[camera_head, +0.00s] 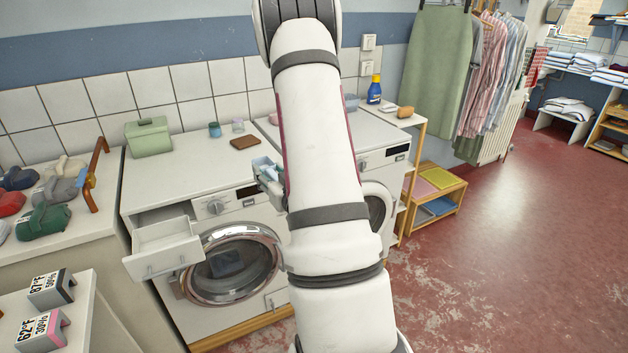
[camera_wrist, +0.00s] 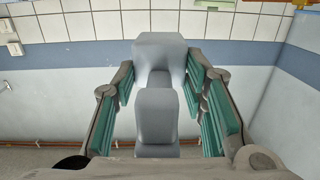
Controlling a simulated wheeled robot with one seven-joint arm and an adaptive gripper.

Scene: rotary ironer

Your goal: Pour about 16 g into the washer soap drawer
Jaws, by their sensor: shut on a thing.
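The washer (camera_head: 218,262) stands in the middle left of the head view. Its soap drawer (camera_head: 165,247) is pulled out at the top left of its front, with an empty-looking pale inside. My gripper (camera_wrist: 160,88) is shut on a grey scoop-like thing (camera_wrist: 156,112), held between the green finger pads in the wrist view. In the head view my gripper (camera_head: 268,180) is mostly hidden behind my arm, to the right of the drawer and near the washer's top front edge. A pale blue part of the held thing (camera_head: 264,166) shows there. Its contents cannot be seen.
A green lidded box (camera_head: 148,138), a teal cup (camera_head: 214,130), a pale cup (camera_head: 238,125) and a brown flat piece (camera_head: 245,142) stand on the washer top. The red floor (camera_head: 510,220) at right is clear.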

